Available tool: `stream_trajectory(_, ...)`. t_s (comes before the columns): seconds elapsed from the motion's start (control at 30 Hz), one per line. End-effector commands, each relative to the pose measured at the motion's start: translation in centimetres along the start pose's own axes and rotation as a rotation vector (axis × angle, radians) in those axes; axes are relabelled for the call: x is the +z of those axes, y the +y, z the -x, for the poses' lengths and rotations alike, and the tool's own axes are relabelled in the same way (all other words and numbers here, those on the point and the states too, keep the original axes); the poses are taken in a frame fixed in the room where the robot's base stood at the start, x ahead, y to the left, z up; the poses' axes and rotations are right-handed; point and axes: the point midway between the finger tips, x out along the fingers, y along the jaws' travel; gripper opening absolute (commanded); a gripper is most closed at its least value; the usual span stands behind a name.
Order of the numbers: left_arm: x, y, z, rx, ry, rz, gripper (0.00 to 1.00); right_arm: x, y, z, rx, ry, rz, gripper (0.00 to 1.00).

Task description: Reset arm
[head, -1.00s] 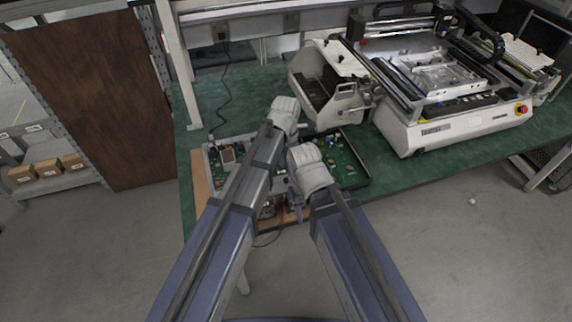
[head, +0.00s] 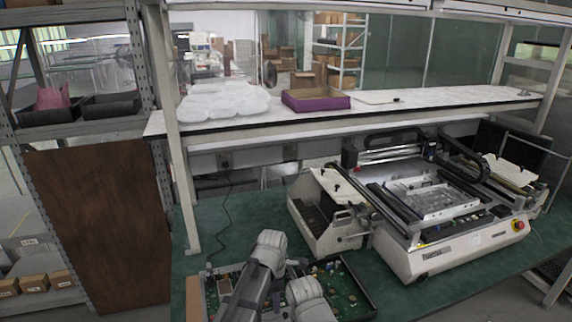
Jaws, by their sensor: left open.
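My left arm comes in at the bottom centre of the head view. My left gripper (head: 281,302) is at the bottom of the picture, partly hidden between my two arms, over the circuit-board tray (head: 359,286). It is open, and I see nothing held in it. Only a grey end of my right arm shows, at the bottom edge to the right of the left arm. My right gripper is not in view. The tray with green boards lies on the green bench (head: 190,262), partly covered by my arms.
A white machine with a red button (head: 440,255) and an open white unit (head: 322,238) stand to the right. A shelf (head: 400,112) above the bench holds white packages (head: 225,103) and a purple tray (head: 315,100). A brown panel (head: 95,220) is at left.

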Motion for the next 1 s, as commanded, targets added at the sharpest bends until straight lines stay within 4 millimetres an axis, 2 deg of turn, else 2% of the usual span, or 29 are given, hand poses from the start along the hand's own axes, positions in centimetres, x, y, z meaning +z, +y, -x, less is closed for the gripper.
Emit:
stream_trajectory(0.03, -1.5, -0.6, 0.0, 0.004, -0.001, -0.097, 0.52, 0.0, 0.0, 0.0, 0.000, 0.000, 0.000, 0.50)
stream_trajectory(0.1, -3.0, -1.0, 0.0, 0.009, -0.002, -0.255, 0.52, 0.0, 0.0, 0.0, 0.000, 0.000, 0.000, 0.50)
stream_trajectory(0.5, -10.8, -3.8, 0.1, 0.039, 0.012, -1.149, 0.52, 0.0, 0.0, 0.0, 0.000, 0.000, 0.000, 0.50)
stream_trajectory(0.7, -13.2, -4.9, 0.2, 0.047, 0.025, -1.462, 0.52, 0.0, 0.0, 0.0, 0.000, 0.000, 0.000, 0.50)
stream_trajectory(1.0, -15.6, -6.3, 0.2, 0.052, 0.043, -1.786, 0.52, 0.0, 0.0, 0.0, 0.000, 0.000, 0.000, 0.50)
